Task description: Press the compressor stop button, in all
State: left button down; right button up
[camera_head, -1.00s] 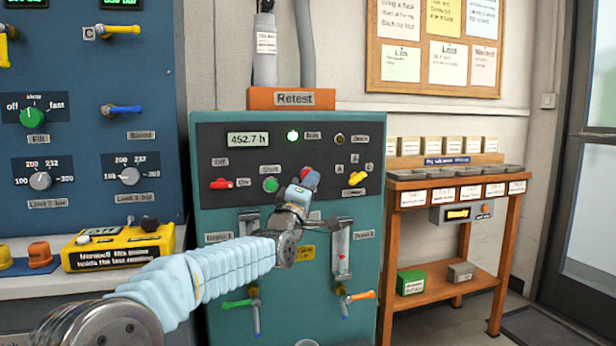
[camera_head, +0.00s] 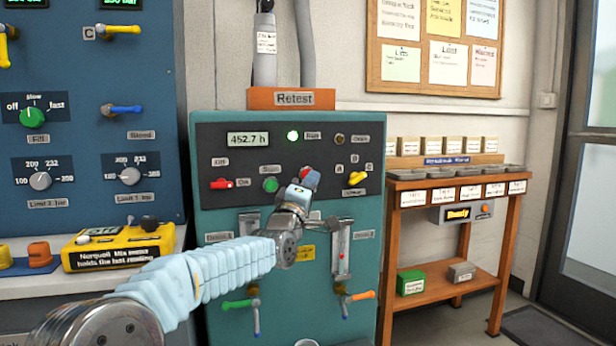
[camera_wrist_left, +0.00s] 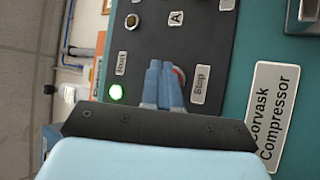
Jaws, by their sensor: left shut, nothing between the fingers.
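The compressor (camera_head: 225,290) is a teal cabinet with a black control panel. Its red stop button (camera_head: 311,176) shows just past the tips of my left gripper (camera_head: 303,187). In the left wrist view the shut blue fingers of my left gripper (camera_wrist_left: 162,82) cover most of the stop button (camera_wrist_left: 181,75), and only a red and pale edge shows beside the Stop label (camera_wrist_left: 200,84). The fingers are at the button; whether they touch it is hard to tell. The gripper is empty. My right gripper is not in view.
The green start button (camera_head: 270,185) is left of the stop button. A red switch (camera_head: 221,184) and a yellow switch (camera_head: 358,178) flank them. A green lamp (camera_head: 292,136) is lit above. A wooden workbench (camera_head: 456,180) stands to the right.

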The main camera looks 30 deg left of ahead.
pick_arm(q)
jog(key=shift+a, duration=0.1)
dwell(0.6)
jog(key=shift+w+a, duration=0.25)
jog(key=shift+w, duration=0.05)
jog(key=shift+w+a, duration=0.25)
jog(key=shift+a, duration=0.1)
dwell(0.7)
jog(key=shift+s+d+b, duration=0.55)
jog(key=shift+d+b, duration=0.15)
jog(key=shift+b, duration=0.35)
